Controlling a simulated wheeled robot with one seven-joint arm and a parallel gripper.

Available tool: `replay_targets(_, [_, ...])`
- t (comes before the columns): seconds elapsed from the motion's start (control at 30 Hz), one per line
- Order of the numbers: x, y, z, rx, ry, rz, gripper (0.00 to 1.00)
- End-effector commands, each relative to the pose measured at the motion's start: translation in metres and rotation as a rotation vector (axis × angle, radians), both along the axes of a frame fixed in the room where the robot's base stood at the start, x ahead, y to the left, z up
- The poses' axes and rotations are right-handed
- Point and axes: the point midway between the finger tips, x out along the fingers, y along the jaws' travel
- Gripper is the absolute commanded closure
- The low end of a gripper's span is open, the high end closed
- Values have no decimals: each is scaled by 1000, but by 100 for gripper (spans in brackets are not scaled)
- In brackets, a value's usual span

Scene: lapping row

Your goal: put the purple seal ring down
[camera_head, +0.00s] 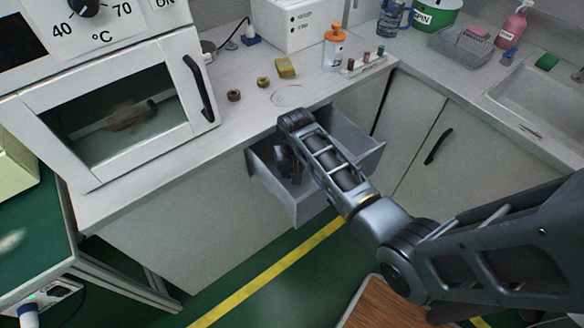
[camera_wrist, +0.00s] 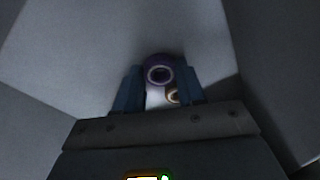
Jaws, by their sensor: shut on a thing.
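The purple seal ring (camera_wrist: 160,74) shows in the wrist view between the two blue-grey fingertips of my gripper (camera_wrist: 160,92), which is shut on it. In the head view my gripper (camera_head: 290,166) reaches down into the open grey drawer (camera_head: 357,140). The seal ring is hidden there by my arm. I cannot tell whether the ring touches the drawer floor.
Grey drawer walls rise on both sides in the wrist view. On the counter (camera_head: 235,125) above are a brown ring (camera_head: 234,95), another small ring (camera_head: 263,82), a yellow block (camera_head: 285,67), an orange-capped bottle (camera_head: 334,48) and a rack of small pieces (camera_head: 365,63). A white oven (camera_head: 110,110) stands left.

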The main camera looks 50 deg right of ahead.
Motion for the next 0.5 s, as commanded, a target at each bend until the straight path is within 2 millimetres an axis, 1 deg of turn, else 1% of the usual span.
replay_targets(0.27, [0,0,-3,0,0,1,90])
replay_targets(0.3, [0,0,-3,0,0,1,59])
replay_targets(0.5, [0,0,-2,0,0,1,40])
